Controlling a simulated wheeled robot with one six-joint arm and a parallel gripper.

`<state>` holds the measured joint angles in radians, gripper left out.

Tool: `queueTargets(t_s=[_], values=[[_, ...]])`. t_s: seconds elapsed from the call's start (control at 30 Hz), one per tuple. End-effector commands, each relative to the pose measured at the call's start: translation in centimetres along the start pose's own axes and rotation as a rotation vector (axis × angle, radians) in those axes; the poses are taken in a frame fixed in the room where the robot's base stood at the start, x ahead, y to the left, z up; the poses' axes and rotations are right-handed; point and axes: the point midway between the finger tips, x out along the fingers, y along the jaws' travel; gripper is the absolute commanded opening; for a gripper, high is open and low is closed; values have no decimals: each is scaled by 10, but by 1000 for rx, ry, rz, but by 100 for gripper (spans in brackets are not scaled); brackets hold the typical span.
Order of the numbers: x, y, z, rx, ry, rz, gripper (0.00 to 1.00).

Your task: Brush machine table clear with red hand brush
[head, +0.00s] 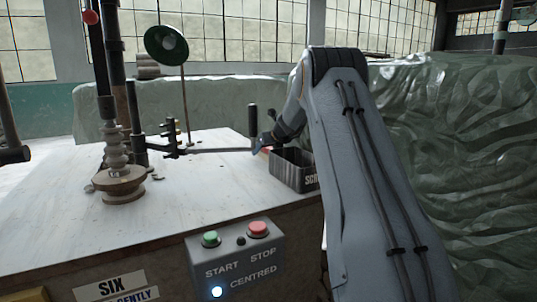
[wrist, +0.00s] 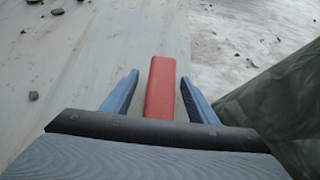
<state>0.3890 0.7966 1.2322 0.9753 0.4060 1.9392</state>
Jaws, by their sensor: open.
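The red hand brush (wrist: 160,90) shows in the wrist view as a long red block. It lies between the two blue fingers of my gripper (wrist: 159,77), with a gap on each side. The fingers are open; its bristles are not visible. In the head view my gripper (head: 261,146) is at the right side of the pale machine table (head: 55,205), partly hidden by my arm. Dark clay trimmings (wrist: 33,96) lie on the table at the left of the wrist view. A few bits also lie around the spindle base in the head view.
A dark scrap box (head: 291,171) stands at the table's right edge, partly behind my arm. A spindle on a round base (head: 119,186) and a horizontal bar (head: 215,150) stand over the table. A START/STOP control box (head: 237,262) is on the front. Green sheeting (head: 465,150) is at right.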

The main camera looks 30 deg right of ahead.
Motion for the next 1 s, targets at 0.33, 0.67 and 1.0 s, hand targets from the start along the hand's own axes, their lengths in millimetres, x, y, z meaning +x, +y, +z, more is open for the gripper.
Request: queueTargets(t_s=[0.33, 0.67, 1.0], values=[[0, -1, 0, 1, 0, -1, 7], [-3, 1, 4, 1, -1, 0, 7], [-35, 3, 48, -1, -3, -1, 7]])
